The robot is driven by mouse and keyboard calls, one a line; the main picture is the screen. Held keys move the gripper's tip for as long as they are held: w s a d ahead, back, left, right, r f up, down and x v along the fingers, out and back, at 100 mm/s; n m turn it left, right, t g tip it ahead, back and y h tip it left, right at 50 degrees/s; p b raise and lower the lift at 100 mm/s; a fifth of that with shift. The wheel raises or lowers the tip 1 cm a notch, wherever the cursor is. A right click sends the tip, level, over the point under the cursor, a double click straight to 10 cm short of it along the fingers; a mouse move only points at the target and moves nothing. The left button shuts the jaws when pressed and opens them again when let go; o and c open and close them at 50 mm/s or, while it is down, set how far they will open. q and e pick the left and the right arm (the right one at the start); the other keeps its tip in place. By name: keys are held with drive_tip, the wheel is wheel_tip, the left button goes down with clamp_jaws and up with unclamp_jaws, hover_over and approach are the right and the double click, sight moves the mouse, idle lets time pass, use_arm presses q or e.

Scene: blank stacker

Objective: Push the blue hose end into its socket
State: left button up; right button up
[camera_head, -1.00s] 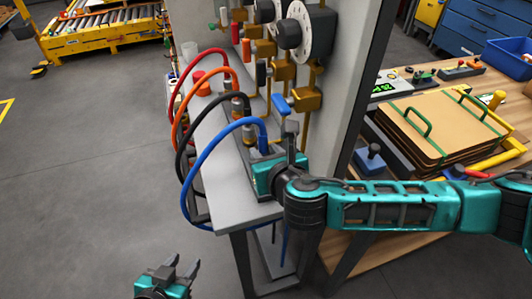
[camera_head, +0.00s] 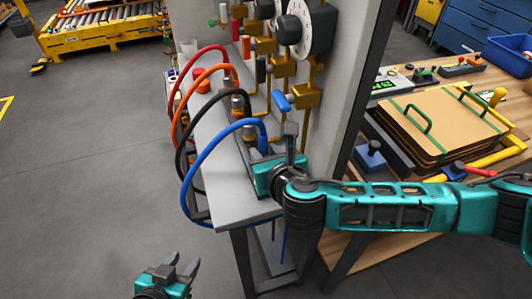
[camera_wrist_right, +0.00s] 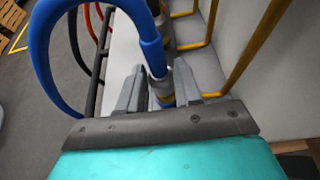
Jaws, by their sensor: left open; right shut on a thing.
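The blue hose (camera_head: 210,146) arches up from the left side of the grey bench, and its end comes down by the panel. My right gripper (camera_wrist_right: 159,88) is shut on the blue hose end (camera_wrist_right: 155,58), one finger on each side; a metal collar shows between the fingers. In the head view my right gripper (camera_head: 270,172) is low over the bench top. The socket beneath the hose end is hidden by the gripper and hose, so I cannot tell how they meet. My left gripper (camera_head: 180,268) is open and empty over the floor at the lower left.
Red (camera_head: 190,66), orange (camera_head: 188,88) and black (camera_head: 178,150) hoses arch beside the blue one. The grey bench (camera_head: 232,205) stands against a panel with brass valves (camera_head: 306,96) and pipes close behind my right gripper. A wooden table (camera_head: 356,238) is at the right.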

drive_tip(key=shift+f, duration=0.2)
idle(0.7)
idle(0.4)
drive_tip(key=o, duration=1.1)
drive_tip(key=p+v, duration=0.1)
drive_tip(key=v, duration=1.2)
drive_tip(key=shift+p, duration=0.4)
